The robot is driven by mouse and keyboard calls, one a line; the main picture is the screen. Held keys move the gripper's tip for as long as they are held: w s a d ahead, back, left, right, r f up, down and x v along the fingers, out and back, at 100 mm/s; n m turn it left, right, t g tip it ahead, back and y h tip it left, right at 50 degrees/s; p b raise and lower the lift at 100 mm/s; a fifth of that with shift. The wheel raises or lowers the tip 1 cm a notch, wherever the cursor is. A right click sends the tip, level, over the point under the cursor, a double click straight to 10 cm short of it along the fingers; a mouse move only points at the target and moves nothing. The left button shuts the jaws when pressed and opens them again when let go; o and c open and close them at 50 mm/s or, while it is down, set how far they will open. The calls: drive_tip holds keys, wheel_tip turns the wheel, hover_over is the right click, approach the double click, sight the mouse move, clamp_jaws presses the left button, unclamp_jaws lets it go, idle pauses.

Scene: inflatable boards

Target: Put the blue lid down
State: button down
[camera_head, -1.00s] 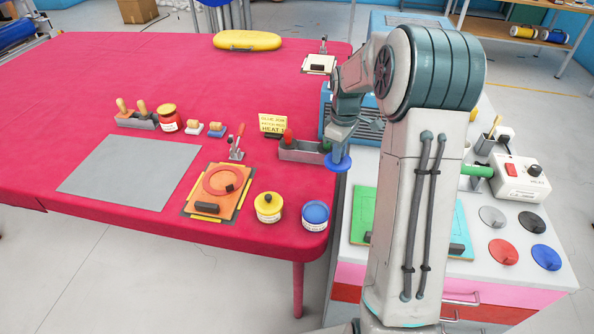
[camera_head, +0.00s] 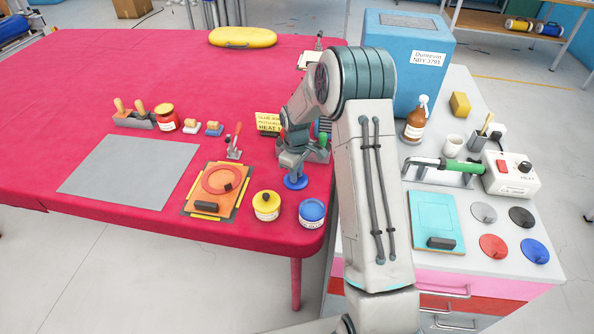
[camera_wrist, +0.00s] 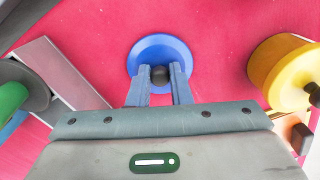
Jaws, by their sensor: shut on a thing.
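My gripper (camera_head: 296,176) is shut on the dark knob of the blue lid (camera_head: 297,184), a flat round disc. The lid is over the red table (camera_head: 120,75), near its right edge; I cannot tell whether it touches the cloth. In the wrist view the lid (camera_wrist: 148,48) lies level beyond my fingers (camera_wrist: 160,84), with the knob between their tips. A blue-topped white jar (camera_head: 312,214) stands on the table just nearer the front edge than the lid.
A yellow jar (camera_head: 267,207) stands left of the blue-topped jar and shows close by at right in the wrist view (camera_wrist: 282,68). A grey holder (camera_head: 318,156) is behind the lid. Round knobbed discs, one blue (camera_head: 534,252), lie on the white cart top (camera_head: 477,265).

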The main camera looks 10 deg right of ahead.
drive_tip(key=shift+f, duration=0.25)
drive_tip(key=c, duration=1.3)
unclamp_jaws()
drive_tip(key=shift+r, duration=0.1)
wheel_tip(320, 180, up, 12)
drive_tip(key=b, duration=0.2)
drive_tip(key=s+r+m+t, duration=0.1)
drive_tip(key=s+r+m, duration=0.3)
drive_tip(key=s+r, duration=0.8)
drive_tip(key=s+m, duration=0.1)
drive_tip(key=s, duration=0.5)
drive_tip(key=s+f+m+t, duration=0.1)
drive_tip(key=s+m, duration=0.1)
drive_tip(key=s, duration=0.5)
drive_tip(key=s+m+t, duration=0.1)
drive_tip(key=s+m, duration=0.1)
drive_tip(key=s, duration=0.4)
drive_tip(key=shift+s+d+f, duration=0.1)
drive_tip(key=shift+s+f, duration=0.1)
drive_tip(key=shift+f, duration=0.1)
